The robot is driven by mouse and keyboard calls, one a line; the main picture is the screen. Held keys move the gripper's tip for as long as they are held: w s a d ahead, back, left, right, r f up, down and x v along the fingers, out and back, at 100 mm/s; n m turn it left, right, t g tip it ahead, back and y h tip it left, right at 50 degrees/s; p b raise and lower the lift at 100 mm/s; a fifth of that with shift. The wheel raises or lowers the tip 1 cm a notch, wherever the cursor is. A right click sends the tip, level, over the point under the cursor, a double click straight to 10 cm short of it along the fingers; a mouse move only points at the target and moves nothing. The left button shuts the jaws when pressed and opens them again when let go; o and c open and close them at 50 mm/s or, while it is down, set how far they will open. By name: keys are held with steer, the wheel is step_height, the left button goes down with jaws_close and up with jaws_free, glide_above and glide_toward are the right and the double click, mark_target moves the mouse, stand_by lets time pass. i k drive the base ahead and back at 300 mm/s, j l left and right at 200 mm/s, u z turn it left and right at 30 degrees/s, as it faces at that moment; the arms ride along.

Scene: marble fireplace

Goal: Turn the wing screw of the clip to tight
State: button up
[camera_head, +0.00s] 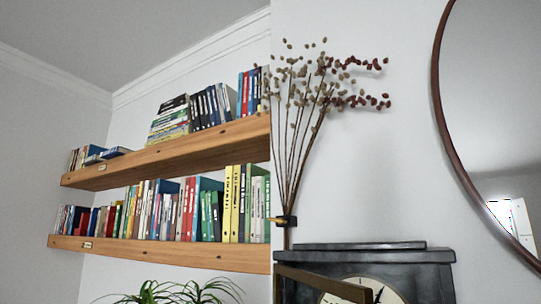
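A small black clip (289,222) sits around the lower stems of a dried branch bundle (300,135), just right of the shelves. A brass-coloured wing screw (276,220) sticks out from the clip's left side and looks roughly level. It is too small to tell how tight it is. My gripper is not in view.
A dark mantel clock (400,256) with a pale face stands below and right of the clip. A brown bar (318,284) crosses in front of it. Wooden shelves (160,252) with books are at left, a round mirror (437,85) at right. Plant leaves show at the bottom.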

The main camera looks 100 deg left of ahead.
mark_target(280, 221)
steer(key=u, duration=3.2)
